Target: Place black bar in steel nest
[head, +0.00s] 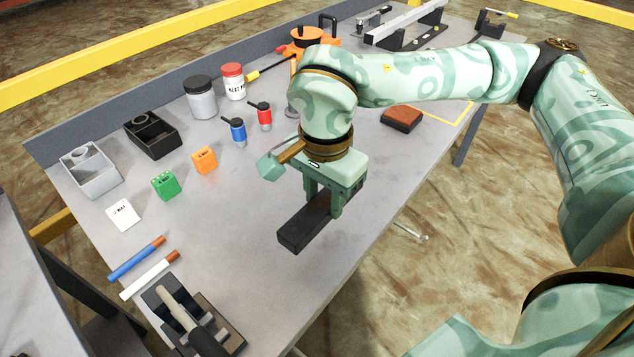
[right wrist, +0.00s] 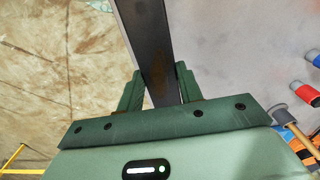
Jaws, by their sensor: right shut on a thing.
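My right gripper (head: 322,196) is shut on the black bar (head: 303,228), pointing down over the front part of the grey bench. The bar lies level in the fingers, with its near end sticking out to the lower left. Whether it touches the bench I cannot tell. The right wrist view shows the bar (right wrist: 143,40) between both fingers (right wrist: 158,88). A light grey metal-looking nest (head: 90,171) with open pockets stands at the bench's far left. A black nest (head: 152,134) of like shape stands beside it. My left gripper is not in view.
Green (head: 165,186) and orange (head: 204,160) blocks, a white card (head: 123,215) and blue (head: 136,259) and white (head: 150,275) sticks lie left of my gripper. A black fixture (head: 194,318) stands at the near end. Jars and small bottles stand behind.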

